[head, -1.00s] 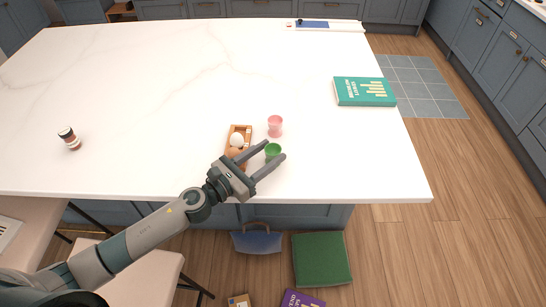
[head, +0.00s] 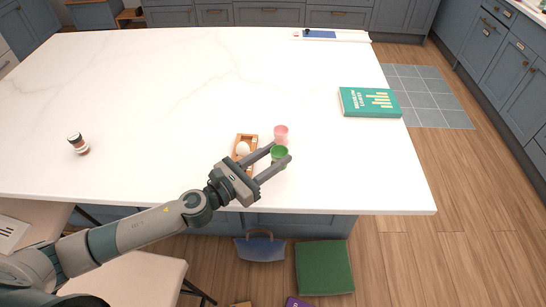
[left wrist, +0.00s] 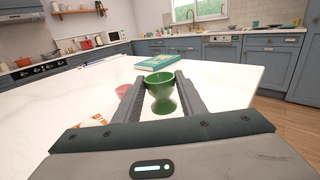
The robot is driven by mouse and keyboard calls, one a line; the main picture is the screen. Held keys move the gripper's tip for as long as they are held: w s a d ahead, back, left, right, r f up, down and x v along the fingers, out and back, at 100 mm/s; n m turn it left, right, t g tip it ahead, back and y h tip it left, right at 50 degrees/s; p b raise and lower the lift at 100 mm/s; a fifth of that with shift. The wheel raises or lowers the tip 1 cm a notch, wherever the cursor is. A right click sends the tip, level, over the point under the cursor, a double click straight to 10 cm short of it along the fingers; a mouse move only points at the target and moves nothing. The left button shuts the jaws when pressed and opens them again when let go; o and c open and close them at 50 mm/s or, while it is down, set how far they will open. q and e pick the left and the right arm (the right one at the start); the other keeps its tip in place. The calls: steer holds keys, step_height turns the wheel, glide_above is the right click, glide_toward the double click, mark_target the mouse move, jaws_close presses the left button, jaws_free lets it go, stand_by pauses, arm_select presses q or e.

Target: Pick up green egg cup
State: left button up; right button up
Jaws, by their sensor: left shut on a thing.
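The green egg cup (head: 279,153) is between the fingers of my left gripper (head: 282,151) near the front edge of the white counter. In the left wrist view the green egg cup (left wrist: 161,92) stands upright between the two fingers of the left gripper (left wrist: 160,90), which is shut on it. Part of its bowl is hidden behind the fingers. I cannot tell for sure whether its foot touches the counter. My right gripper is not in view.
A pink egg cup (head: 281,132) stands just behind the green one. A wooden tray (head: 238,152) with eggs sits to the left, partly behind my gripper. A teal book (head: 369,102) lies at the right, a small jar (head: 78,144) at the left. The counter (head: 190,90) is otherwise largely clear.

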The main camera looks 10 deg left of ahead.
arm_select(q)
steer(key=s+d+r, duration=0.3)
steer(key=s+r, duration=0.3)
steer(key=s, duration=0.3)
steer(key=shift+s, duration=0.3)
